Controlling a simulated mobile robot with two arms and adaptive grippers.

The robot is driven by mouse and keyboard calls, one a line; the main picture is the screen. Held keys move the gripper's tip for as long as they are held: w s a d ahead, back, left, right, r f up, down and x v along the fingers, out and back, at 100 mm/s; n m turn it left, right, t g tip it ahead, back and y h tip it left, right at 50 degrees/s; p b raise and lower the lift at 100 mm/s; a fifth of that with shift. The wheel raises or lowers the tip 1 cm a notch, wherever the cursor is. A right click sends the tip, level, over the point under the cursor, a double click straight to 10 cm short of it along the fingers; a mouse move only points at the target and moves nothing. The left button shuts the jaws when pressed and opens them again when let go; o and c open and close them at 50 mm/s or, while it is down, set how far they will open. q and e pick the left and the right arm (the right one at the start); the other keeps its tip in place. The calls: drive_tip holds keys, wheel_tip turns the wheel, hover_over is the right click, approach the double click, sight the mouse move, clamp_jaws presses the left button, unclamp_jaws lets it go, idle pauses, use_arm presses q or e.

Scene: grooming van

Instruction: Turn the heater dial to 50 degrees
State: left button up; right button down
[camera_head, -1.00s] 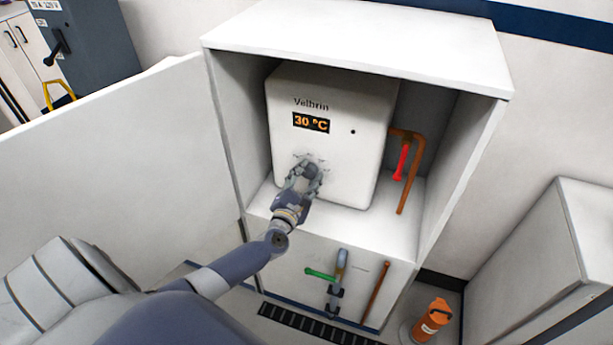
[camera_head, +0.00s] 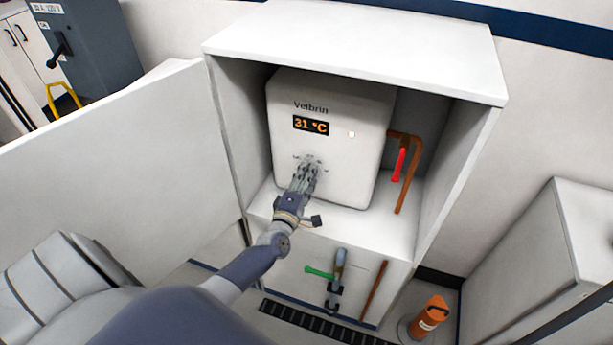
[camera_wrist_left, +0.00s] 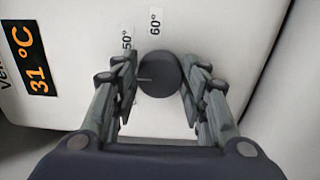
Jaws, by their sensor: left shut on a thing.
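The white heater (camera_head: 340,115) stands inside an open cabinet, and its display (camera_head: 311,125) reads 31 °C. The round dark dial (camera_wrist_left: 158,75) is on the heater's front, below the display. In the left wrist view it sits between my left gripper's fingers (camera_wrist_left: 160,84), with a pale pointer line on its left part. Labels 50° (camera_wrist_left: 127,40) and 60° (camera_wrist_left: 155,22) show beside it; other marks are hidden. My left gripper (camera_head: 308,168) is shut on the dial, which its fingers mostly hide in the head view. My right gripper is not in view.
The cabinet (camera_head: 350,38) has side walls close around the heater. A red-handled valve (camera_head: 402,164) and copper pipe are right of it. A green-handled valve (camera_head: 320,272) is below.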

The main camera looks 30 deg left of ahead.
use_arm(q)
drive_tip(key=shift+f+m+p, duration=0.15)
drive_tip(key=shift+m+p, duration=0.55)
drive_tip(key=shift+m, duration=3.5)
drive_tip(key=o, duration=1.1)
drive_tip(key=shift+c, duration=0.2)
drive_tip(key=shift+s, duration=0.1)
drive_tip(key=v, duration=1.1)
drive_tip(key=shift+s, duration=0.35)
